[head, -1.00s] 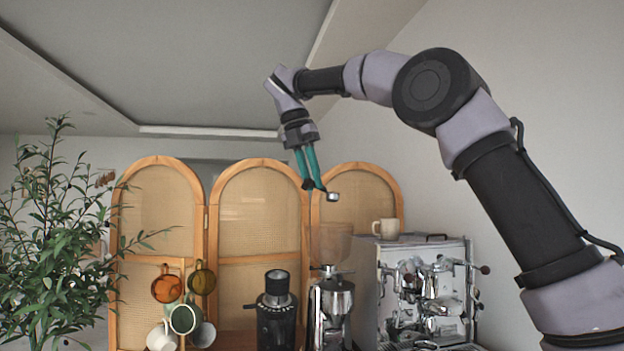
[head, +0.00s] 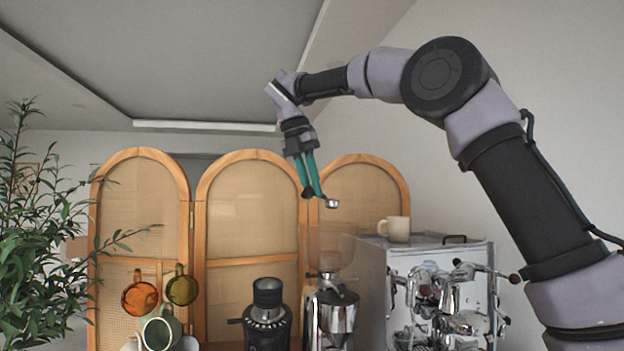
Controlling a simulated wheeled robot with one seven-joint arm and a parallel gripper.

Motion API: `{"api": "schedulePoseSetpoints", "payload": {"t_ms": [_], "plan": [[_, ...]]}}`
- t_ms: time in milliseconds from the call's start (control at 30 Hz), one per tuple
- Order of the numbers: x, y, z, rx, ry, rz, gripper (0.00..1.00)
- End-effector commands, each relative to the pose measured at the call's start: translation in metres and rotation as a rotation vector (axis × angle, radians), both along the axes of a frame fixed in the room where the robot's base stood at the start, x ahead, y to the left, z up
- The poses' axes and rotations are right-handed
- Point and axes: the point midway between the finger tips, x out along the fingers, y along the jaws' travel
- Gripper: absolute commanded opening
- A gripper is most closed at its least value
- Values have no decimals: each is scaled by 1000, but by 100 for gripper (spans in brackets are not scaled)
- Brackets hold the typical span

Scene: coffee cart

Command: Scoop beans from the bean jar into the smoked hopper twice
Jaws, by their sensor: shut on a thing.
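My gripper (head: 314,196) has teal fingers pointing down and is shut on a small metal scoop (head: 332,204). Only the scoop's bowl and a dark part of its handle show. Whether beans lie in it is too small to tell. The smoked hopper (head: 328,247) is a brownish see-through funnel on top of a chrome grinder (head: 335,309). The scoop hangs above the hopper with a gap between them, near the middle of its opening in the picture. The bean jar is not in view.
A silver espresso machine (head: 371,285) stands right of the grinder, with a beige cup (head: 395,228) on top. A black grinder (head: 266,318) stands to the left. Mugs (head: 139,297) hang further left, beside a plant (head: 35,240). A wood-framed cane screen (head: 251,215) stands behind.

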Motion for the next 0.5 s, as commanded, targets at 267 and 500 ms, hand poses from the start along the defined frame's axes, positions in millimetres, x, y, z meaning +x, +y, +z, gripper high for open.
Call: {"api": "schedulePoseSetpoints", "payload": {"t_ms": [267,500], "plan": [[-2,-4,-4,184,-103,-40,0],[-4,-6,-10,352,-195,-74,0]]}}
